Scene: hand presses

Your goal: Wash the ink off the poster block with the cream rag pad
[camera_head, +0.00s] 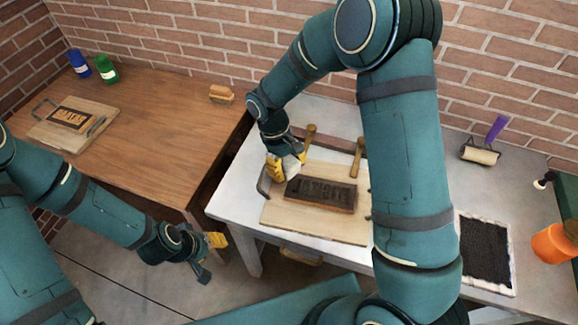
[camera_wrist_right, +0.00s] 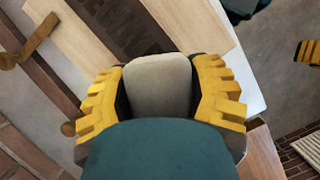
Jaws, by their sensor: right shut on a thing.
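The poster block (camera_head: 320,193), dark with raised lettering, lies on a pale wooden press bed (camera_head: 300,225) on the white table. Part of the dark block (camera_wrist_right: 125,25) also shows in the right wrist view. My right gripper (camera_head: 287,168) is shut on the cream rag pad (camera_wrist_right: 158,85), held between its yellow fingers. It is just beyond the block's upper left corner; the pad looks apart from the block. My left gripper (camera_head: 210,256) is open and empty, low in front of the gap between the tables.
Wooden handles (camera_head: 358,157) stand behind the press bed. On the brown table (camera_head: 165,130) are another board with an orange-and-black block (camera_head: 70,117), a brush (camera_head: 221,94) and blue and green jars. A roller (camera_head: 480,152), black ink slab (camera_head: 485,250) and orange container (camera_head: 552,243) are right.

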